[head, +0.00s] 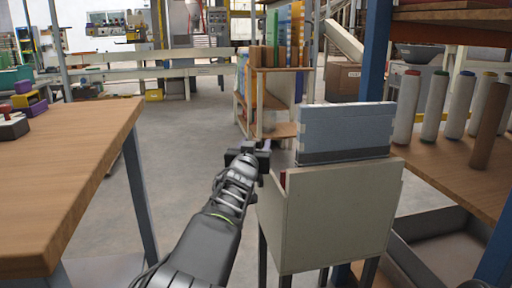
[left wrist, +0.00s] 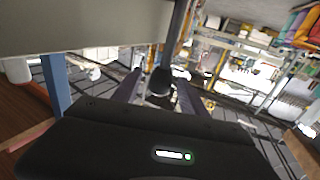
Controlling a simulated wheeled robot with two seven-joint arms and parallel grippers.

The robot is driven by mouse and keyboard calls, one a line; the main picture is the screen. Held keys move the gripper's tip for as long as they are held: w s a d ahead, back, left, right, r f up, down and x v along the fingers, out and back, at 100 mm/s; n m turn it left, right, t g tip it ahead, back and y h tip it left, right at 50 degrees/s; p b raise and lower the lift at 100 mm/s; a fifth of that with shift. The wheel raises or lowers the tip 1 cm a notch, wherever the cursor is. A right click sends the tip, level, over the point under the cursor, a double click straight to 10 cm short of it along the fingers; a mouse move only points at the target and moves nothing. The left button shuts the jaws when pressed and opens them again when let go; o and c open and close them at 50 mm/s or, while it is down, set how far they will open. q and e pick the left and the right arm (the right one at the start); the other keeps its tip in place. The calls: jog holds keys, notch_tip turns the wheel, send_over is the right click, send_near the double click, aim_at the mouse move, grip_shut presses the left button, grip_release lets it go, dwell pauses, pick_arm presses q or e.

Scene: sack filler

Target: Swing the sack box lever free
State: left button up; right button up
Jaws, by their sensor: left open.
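The sack box is a cream box (head: 335,220) on dark legs, right of centre in the head view. A grey-blue panel (head: 345,130) stands up out of its top. My left gripper (head: 250,152) is open beside the box's left side, near its upper left corner. In the left wrist view a cream surface, likely the box (left wrist: 80,25), fills the upper left. The open fingers (left wrist: 160,92) reach forward below it. A dark knob-like piece (left wrist: 162,80) shows between them; I cannot tell whether it is the lever. A small red part (head: 283,178) shows at the box's left edge.
A wooden table (head: 70,170) stands at left. At right a shelf (head: 460,170) with a blue post (head: 374,55) holds several upright rolls. A rack (head: 275,75) with colourful sheets stands behind the box. Grey floor (head: 190,130) between table and box is free.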

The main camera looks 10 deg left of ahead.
pick_arm(q)
jog(key=shift+w, duration=0.45)
grip_shut()
dwell(0.3)
dwell(0.9)
